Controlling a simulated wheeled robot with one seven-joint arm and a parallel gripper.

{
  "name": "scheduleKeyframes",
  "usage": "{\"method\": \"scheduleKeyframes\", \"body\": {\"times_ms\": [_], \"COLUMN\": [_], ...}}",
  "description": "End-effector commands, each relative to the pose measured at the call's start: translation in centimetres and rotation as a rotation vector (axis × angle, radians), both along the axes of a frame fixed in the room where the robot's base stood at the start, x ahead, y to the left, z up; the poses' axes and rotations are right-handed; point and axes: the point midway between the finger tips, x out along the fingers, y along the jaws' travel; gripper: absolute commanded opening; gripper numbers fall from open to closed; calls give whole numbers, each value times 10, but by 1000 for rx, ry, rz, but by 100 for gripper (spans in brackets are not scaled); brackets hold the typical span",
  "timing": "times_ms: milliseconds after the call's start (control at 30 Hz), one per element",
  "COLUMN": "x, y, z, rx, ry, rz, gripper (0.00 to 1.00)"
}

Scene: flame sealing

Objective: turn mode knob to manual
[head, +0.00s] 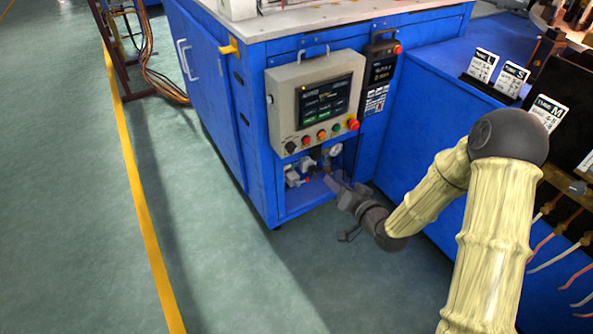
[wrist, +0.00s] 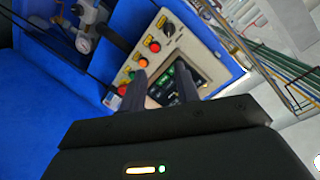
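The mode knob seems to be the small black knob (head: 290,147) at the lower left of the beige control panel (head: 287,82). In the wrist view, where the panel appears tilted, the knob (wrist: 168,28) is at the end of the button row. Which way its pointer faces is too small to tell. My gripper (head: 333,181) is in front of the blue machine, below and right of the knob, apart from it. In the wrist view its two dark fingers (wrist: 161,80) are spread with nothing between them, overlapping the panel's screen in the picture.
A row of coloured buttons (head: 322,135) and a red emergency button (head: 353,124) sit right of the knob. An open compartment with a gauge (head: 335,149) and fittings lies below. A black controller (head: 379,75) hangs on the right. The floor on the left is clear.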

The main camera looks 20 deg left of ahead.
Motion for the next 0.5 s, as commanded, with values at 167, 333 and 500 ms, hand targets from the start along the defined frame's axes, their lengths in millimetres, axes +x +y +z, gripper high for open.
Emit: {"method": "scheduleKeyframes", "body": {"times_ms": [167,333,500], "x": [-4,-5,-4], "y": [16,19,18], "z": [-32,-29,-28], "rx": [174,219,217], "ry": [-25,-33,-33], "rz": [18,21,21], "gripper": [32,32,32]}}
